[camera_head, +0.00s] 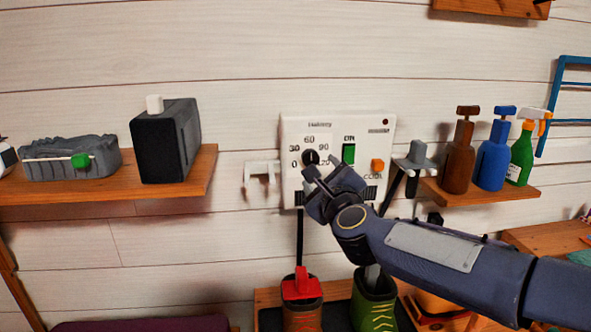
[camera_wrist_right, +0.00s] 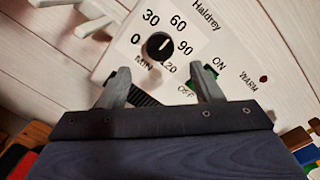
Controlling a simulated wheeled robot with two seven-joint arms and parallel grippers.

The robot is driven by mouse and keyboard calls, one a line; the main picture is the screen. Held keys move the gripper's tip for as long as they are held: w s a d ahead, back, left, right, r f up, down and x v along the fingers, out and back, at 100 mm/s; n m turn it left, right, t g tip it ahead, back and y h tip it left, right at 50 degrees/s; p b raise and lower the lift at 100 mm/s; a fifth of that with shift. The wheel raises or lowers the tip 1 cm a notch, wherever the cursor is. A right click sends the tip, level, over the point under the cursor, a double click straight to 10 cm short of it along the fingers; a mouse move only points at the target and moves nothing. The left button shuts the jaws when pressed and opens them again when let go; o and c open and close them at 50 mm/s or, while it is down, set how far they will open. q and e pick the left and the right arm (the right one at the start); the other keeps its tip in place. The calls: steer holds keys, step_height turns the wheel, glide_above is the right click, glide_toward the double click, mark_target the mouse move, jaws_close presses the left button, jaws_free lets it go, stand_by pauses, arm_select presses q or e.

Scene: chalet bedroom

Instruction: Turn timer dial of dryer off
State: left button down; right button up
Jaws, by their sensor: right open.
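The dryer (camera_head: 337,128) is a white wall-mounted box labelled "Haldrey". Its timer dial (camera_head: 311,157) is a round black knob ringed by 0, 30, 60, 90 and 120 minutes. In the right wrist view the dial (camera_wrist_right: 158,46) has a pale pointer mark tilted up and right, roughly between 60 and 90. My right gripper (camera_head: 322,171) is open and empty in front of the dryer's lower part. In the wrist view its two fingers (camera_wrist_right: 161,75) stand apart just below the dial, not around it. My left gripper is out of view.
A green ON/OFF switch (camera_head: 348,153) sits right of the dial, partly behind a finger in the wrist view. An orange button (camera_head: 377,166) is farther right. White wall hooks (camera_head: 262,169) flank the dryer's left. Shelves (camera_head: 205,172) with a black box and bottles stand either side; boots (camera_head: 374,305) are below.

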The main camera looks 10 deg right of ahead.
mark_target(312, 161)
steer(key=w, duration=0.4)
steer(key=w+p, duration=0.1)
steer(key=w, duration=0.2)
steer(key=shift+w+a, duration=0.2)
steer(key=shift+w, duration=0.15)
steer(key=c, duration=1)
